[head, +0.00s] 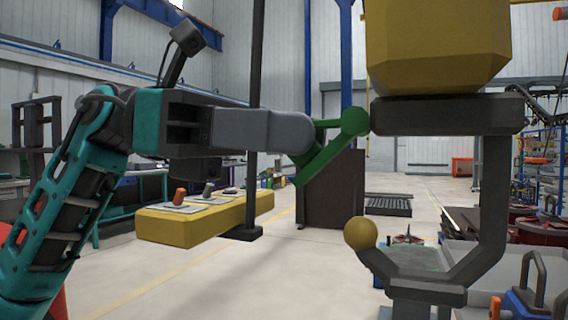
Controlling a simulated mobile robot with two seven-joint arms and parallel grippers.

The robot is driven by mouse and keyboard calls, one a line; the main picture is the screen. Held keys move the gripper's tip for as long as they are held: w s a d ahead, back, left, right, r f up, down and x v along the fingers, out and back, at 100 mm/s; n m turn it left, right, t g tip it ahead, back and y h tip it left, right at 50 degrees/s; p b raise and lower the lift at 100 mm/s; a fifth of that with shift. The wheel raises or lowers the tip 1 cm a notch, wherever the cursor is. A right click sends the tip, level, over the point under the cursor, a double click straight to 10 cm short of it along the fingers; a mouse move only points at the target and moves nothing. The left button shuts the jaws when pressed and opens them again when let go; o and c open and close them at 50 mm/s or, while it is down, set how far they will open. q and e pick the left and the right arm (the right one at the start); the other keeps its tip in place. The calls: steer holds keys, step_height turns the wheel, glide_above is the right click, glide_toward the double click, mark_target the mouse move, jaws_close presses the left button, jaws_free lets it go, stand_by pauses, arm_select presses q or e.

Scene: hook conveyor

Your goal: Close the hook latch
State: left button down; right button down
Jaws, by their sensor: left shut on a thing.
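The hook (490,190) is a large dark grey C-shape on the right, hanging under a yellow block (437,45). Its lower tip ends in a yellow ball (360,232). The green latch (328,158) has a round knob beside the left end of the hook's upper arm. From there its bar slants down and left, clear of the yellow ball, so the hook's mouth stands open. My left gripper (312,138) comes in from the left and is shut on the latch. The fingertips are partly hidden against the green. My right gripper is not in view.
A yellow control box (205,217) with small levers is below my left arm. A dark pole (254,120) rises behind it. A dark cabinet (331,189) stands farther back. The floor between is open.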

mark_target(307, 181)
arm_select(q)
steer(key=f+h, duration=0.1)
steer(key=f+g+h+b, duration=0.1)
steer(key=shift+d+h+b, duration=0.15)
steer(key=shift+h+b, duration=0.15)
steer(key=shift+h, duration=0.1)
steer(key=shift+s+d+f+h, duration=0.1)
steer(key=shift+d+f+h, duration=0.15)
steer(key=shift+h, duration=0.65)
steer(key=g+h, duration=0.1)
steer(key=h, duration=0.1)
steer(key=d+f+h, duration=0.1)
steer(key=shift+s+f+g+h, duration=0.15)
steer(key=shift+s+g+h, duration=0.05)
steer(key=shift+g+h, duration=0.2)
steer(key=shift+d+f+h, duration=0.1)
steer(key=shift+h, duration=0.3)
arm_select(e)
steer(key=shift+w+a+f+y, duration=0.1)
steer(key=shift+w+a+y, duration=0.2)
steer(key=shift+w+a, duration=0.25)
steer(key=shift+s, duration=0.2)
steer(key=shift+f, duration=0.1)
arm_select(q)
steer(key=c, duration=1)
jaws_free()
steer(key=shift+d, duration=0.1)
steer(key=shift+c, duration=0.2)
